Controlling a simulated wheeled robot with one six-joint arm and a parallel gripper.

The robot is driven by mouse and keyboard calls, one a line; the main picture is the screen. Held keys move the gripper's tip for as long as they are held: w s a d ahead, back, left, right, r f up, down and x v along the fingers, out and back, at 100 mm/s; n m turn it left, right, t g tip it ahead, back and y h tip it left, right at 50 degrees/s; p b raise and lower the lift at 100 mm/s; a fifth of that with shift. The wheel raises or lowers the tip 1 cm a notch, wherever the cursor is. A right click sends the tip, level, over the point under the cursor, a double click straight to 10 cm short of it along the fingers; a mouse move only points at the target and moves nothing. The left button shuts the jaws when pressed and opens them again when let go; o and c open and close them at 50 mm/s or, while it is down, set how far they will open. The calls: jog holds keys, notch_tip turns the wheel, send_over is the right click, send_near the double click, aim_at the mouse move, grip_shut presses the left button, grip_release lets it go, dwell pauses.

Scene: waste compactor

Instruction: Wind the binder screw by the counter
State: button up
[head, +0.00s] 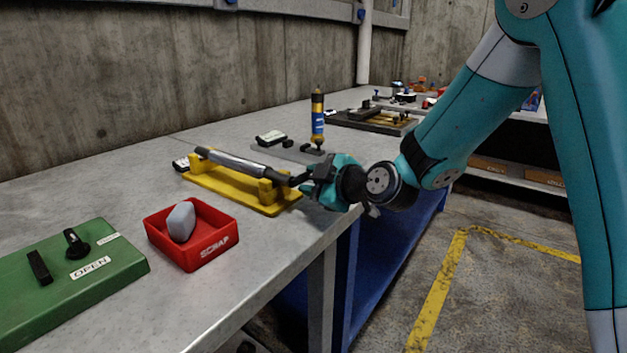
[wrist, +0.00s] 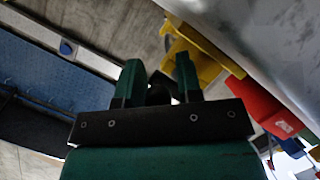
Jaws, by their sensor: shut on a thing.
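The binder screw (head: 238,163) is a grey cylindrical bar lying across a yellow stand (head: 225,190) on the metal bench in the head view. A dark crank end sticks out at its right, toward my gripper (head: 310,183). My gripper is shut on this dark handle, at the stand's right end. In the wrist view the two green fingers of my gripper (wrist: 159,85) close around a dark piece, with the yellow stand (wrist: 198,60) just beyond. The fingers hide much of the handle. A small black-and-white block (head: 181,164), possibly the counter, sits at the bar's left end; its reading is illegible.
A red scrap tray (head: 212,252) holding a grey lump stands in front of the stand. A green panel (head: 115,262) marked OPEN is at lower left. A blue-and-gold cylinder (head: 317,118) and a small display box (head: 271,138) stand behind. The bench edge runs below my gripper.

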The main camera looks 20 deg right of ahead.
jog(key=shift+w+f+m+b, duration=0.1)
jog(key=shift+f+m+b, duration=0.25)
jog(key=shift+m+b, duration=0.4)
jog(key=shift+f+m+g+y+b, duration=0.2)
jog(key=shift+m+g+y+b, duration=0.2)
jog(key=shift+b, duration=0.15)
jog(key=shift+a+r+p, duration=0.1)
jog(key=shift+r+p, duration=0.2)
jog(key=shift+p, duration=0.05)
jog(key=shift+a, duration=0.1)
jog(key=o, duration=0.7)
jog(key=shift+o, duration=0.2)
jog(key=b+v, duration=0.4)
jog(key=v, duration=1.3)
jog(key=shift+s, duration=0.3)
